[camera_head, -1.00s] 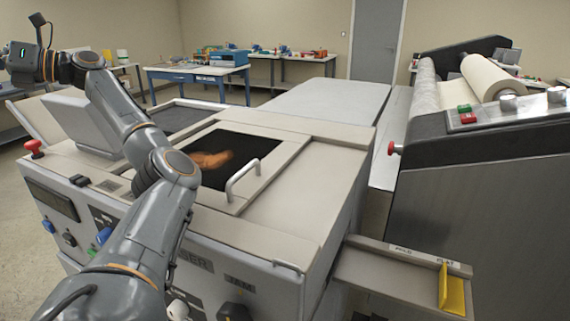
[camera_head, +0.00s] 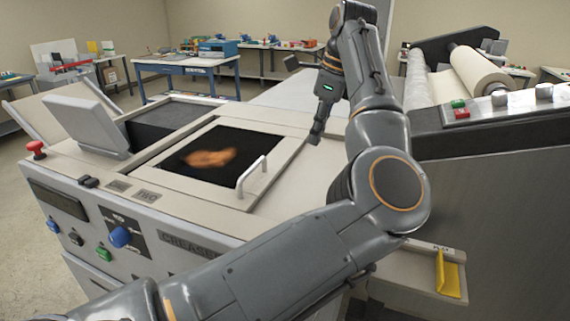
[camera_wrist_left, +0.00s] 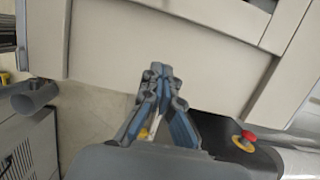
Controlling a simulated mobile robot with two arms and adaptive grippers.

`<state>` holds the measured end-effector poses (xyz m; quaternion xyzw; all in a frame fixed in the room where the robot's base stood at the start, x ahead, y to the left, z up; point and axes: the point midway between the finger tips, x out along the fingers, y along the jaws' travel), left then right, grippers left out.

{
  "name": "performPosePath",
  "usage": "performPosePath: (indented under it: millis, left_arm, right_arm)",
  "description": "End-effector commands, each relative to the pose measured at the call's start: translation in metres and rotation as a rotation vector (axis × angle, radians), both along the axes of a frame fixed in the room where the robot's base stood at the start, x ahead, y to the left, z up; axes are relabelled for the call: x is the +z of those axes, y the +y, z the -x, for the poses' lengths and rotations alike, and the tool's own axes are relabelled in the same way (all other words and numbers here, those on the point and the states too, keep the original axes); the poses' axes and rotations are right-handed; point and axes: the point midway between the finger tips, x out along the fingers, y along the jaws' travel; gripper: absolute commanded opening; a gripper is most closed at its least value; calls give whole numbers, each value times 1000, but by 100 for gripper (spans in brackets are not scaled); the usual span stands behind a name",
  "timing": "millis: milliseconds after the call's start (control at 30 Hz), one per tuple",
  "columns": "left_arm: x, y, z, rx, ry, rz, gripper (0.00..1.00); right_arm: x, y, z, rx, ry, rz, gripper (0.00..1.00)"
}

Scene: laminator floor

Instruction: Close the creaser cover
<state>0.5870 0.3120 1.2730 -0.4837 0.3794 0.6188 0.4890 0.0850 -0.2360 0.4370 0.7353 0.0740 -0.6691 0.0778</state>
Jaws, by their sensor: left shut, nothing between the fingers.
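The creaser (camera_head: 180,240) is a beige machine in the head view. On its top lies a flat panel with a dark window (camera_head: 190,160) and a pale bar handle (camera_head: 253,177). Left of it, a grey flap (camera_head: 85,115) stands tilted up beside a dark recess (camera_head: 165,118). I cannot tell which of these is the cover. My left gripper (camera_head: 315,137) points down above the creaser top, right of the handle and apart from it. It is shut and empty, and its closed fingers show in the left wrist view (camera_wrist_left: 158,72). My right gripper is out of view.
A laminator with rolls (camera_head: 480,75) and a dark side stands at the right. A side tray with a yellow piece (camera_head: 447,275) juts out low between the machines. A red knob (camera_head: 37,149) sits at the creaser's left edge. A blue table (camera_head: 190,62) stands behind.

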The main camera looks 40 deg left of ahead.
Motion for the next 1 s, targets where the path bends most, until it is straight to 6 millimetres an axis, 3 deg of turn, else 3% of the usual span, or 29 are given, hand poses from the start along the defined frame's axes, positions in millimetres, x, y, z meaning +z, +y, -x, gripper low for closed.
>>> performPosePath:
  millis: [333,567,733,1000]
  left_arm:
    - [-53,13,4,2,5,1,0]
    - [-97,23,7,1,4,2,0]
    - [-93,50,12,4,3,2,0]
    - [-96,62,15,-1,1,1,0]
  right_arm:
    - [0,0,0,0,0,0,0]
    - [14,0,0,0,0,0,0]
    - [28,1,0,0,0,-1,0]
    - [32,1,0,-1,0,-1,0]
